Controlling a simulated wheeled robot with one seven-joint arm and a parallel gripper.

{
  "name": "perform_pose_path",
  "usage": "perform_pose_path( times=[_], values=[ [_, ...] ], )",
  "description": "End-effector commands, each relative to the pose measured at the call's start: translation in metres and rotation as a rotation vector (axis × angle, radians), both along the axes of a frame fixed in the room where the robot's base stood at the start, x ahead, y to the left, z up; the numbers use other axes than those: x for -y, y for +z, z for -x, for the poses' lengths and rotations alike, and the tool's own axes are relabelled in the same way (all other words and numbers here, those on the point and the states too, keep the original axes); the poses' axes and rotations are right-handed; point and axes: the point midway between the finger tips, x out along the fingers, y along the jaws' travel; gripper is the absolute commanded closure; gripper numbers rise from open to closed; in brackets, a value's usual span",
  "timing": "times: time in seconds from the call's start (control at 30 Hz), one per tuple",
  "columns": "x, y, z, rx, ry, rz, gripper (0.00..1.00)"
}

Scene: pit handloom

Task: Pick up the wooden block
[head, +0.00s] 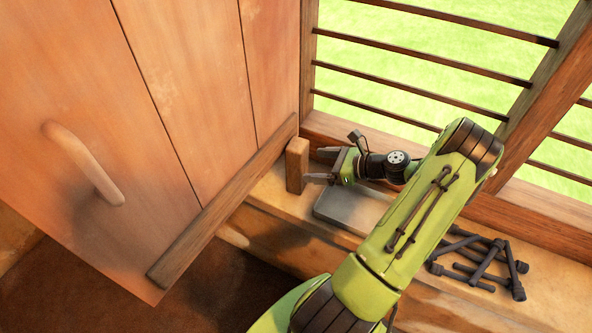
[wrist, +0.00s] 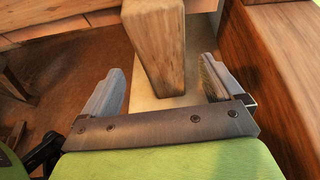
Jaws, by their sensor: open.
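The wooden block (head: 297,165) stands upright on the ledge at the corner by the wooden door. My gripper (head: 314,164) is at its right side, with its open fingers pointing left toward it. In the wrist view the block (wrist: 155,45) rises ahead, and its lower end reaches in between the two fingers of my gripper (wrist: 162,85). There is a gap on each side of the block, wider on the left. The fingers do not appear to touch it.
A wooden door (head: 185,90) with a handle (head: 84,163) and a bottom rail (head: 225,208) is close on the left. A grey slab (head: 350,208) lies on the ledge below my gripper. Several dark rods (head: 480,262) lie at right. A barred window (head: 430,55) is behind.

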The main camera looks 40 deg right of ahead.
Motion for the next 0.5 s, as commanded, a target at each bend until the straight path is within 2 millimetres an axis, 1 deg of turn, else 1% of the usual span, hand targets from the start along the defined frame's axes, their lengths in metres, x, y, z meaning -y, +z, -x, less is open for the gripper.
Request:
perform_pose_path(
  times=[0.03, 0.17, 0.4, 0.5],
  values=[
    [-0.004, -0.006, -0.009, 0.001, 0.003, -0.001, 0.06],
    [-0.009, -0.011, -0.021, -0.001, 0.001, 0.001, 0.06],
    [-0.022, -0.027, -0.058, -0.001, 0.004, 0.001, 0.06],
    [-0.025, -0.029, -0.065, 0.000, 0.002, 0.002, 0.06]
  ],
)
